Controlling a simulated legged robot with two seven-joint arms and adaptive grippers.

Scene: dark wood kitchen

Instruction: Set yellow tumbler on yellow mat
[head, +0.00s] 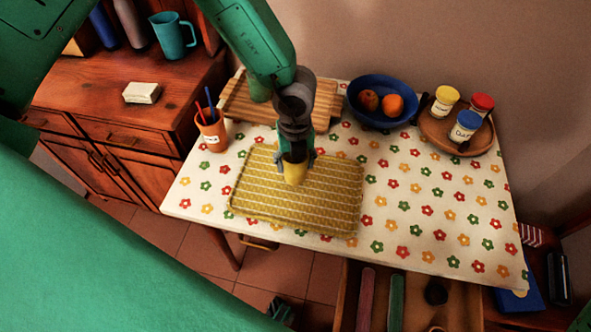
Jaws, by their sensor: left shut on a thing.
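The yellow tumbler (295,174) is held in my left gripper (296,158), which points down and is shut on it. The gripper hides the tumbler's upper part. The tumbler looks upright over the upper middle of the yellow mat (262,212), a patterned rectangle on the flowered table. I cannot tell if the tumbler's base touches the mat. My right gripper does not show clearly anywhere in the view.
A blue fruit bowl (361,112) and a round tray with jars (433,134) stand right. The mat's lower part is clear.

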